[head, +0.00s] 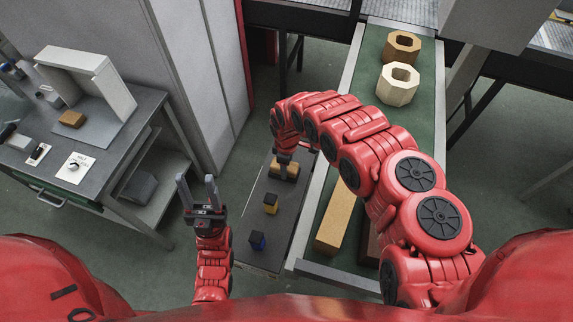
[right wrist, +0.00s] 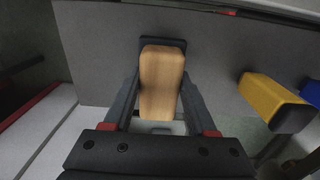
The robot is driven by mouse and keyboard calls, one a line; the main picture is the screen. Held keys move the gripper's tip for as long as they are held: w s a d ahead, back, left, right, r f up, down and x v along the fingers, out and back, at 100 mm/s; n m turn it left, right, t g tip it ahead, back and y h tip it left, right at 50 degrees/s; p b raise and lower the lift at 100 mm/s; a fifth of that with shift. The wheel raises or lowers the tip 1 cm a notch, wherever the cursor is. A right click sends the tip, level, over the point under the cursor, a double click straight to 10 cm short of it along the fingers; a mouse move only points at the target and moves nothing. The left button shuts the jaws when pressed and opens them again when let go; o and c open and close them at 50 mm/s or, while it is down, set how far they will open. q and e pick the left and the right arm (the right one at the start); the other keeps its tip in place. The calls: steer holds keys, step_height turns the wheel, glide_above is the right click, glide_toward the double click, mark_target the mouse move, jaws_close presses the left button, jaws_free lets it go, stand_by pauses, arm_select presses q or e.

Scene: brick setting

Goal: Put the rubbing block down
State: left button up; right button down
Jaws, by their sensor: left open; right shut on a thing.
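The rubbing block is a wooden block (right wrist: 162,85) between the fingers of my right gripper (right wrist: 161,105) in the right wrist view. A dark patch borders its far end; I cannot tell if this is part of the block or lies under it. In the head view the block (head: 291,170) shows at the far part of a narrow grey bench (head: 245,222), below my right gripper (head: 284,157), which is shut on it. Whether the block touches the bench is hard to tell. My left gripper (head: 197,190) is open and empty, pointing up left of the bench.
A green conveyor (head: 371,80) with octagonal bricks (head: 399,83) runs to the right. A grey workstation (head: 110,140) stands left.

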steer(key=shift+w+f, duration=0.1)
steer(key=shift+f, duration=0.2)
steer(key=shift+c, duration=1)
jaws_free()
steer(key=shift+r, duration=0.15)
